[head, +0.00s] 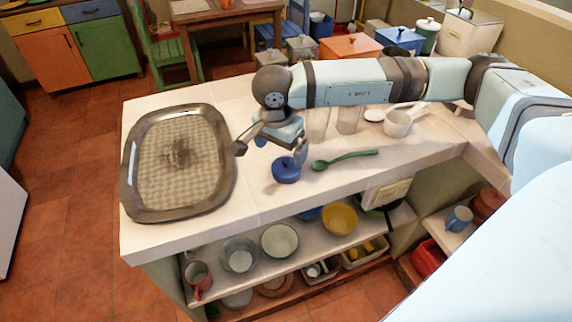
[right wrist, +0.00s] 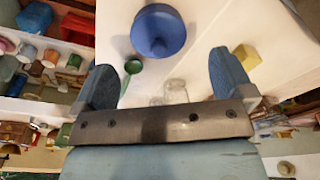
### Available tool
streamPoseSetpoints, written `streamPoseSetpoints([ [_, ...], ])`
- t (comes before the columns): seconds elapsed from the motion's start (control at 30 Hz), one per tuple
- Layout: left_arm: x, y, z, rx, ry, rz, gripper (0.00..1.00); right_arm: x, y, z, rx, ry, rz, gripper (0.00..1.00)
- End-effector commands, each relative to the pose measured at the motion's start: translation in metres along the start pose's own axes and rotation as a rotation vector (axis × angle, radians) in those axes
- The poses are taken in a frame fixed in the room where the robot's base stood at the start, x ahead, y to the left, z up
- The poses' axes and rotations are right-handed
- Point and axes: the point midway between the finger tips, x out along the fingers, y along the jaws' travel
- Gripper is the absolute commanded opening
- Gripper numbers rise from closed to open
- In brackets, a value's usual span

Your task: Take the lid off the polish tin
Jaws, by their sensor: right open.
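A small round blue tin with a knobbed lid (head: 286,170), which I take as the polish tin, stands on the white counter near its front edge. The lid is on it. In the right wrist view a round blue shape with a knob (right wrist: 158,30) lies beyond the fingertips, between their lines. My right gripper (head: 270,151) is open and empty, above and just behind the tin, apart from it. Its two blue fingers also show spread in the right wrist view (right wrist: 164,75). My left gripper is out of view.
A large dark-rimmed tray (head: 134,198) covers the counter's left end. A green spoon (head: 345,160) lies right of the tin. Glass jars (head: 348,120) and a white pan (head: 398,123) stand behind, near my right arm. Bowls (head: 280,241) fill the shelf below.

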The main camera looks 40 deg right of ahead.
Motion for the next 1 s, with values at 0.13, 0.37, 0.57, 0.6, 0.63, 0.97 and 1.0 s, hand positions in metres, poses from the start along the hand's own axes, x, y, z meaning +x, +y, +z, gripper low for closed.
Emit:
streamPoseSetpoints([
  [0.13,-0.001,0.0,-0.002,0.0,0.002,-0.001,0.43,0.014,0.002,-0.005,0.002,0.001,0.003,0.99],
  [0.37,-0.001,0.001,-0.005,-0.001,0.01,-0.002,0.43,0.047,0.004,-0.009,0.002,0.0,0.002,0.99],
  [0.57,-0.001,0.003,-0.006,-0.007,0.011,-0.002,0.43,0.053,0.004,-0.009,0.001,0.0,0.0,0.99],
  [0.6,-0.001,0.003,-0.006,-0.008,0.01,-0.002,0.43,0.053,0.004,-0.009,0.001,0.0,0.0,0.99],
  [0.63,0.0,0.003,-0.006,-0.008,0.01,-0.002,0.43,0.053,0.004,-0.009,0.001,0.0,0.0,0.99],
  [0.97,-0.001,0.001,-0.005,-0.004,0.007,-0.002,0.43,0.052,0.004,-0.009,0.001,0.0,0.0,0.54],
  [1.0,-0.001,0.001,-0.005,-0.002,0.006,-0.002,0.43,0.052,0.004,-0.009,0.001,0.0,0.0,0.54],
])
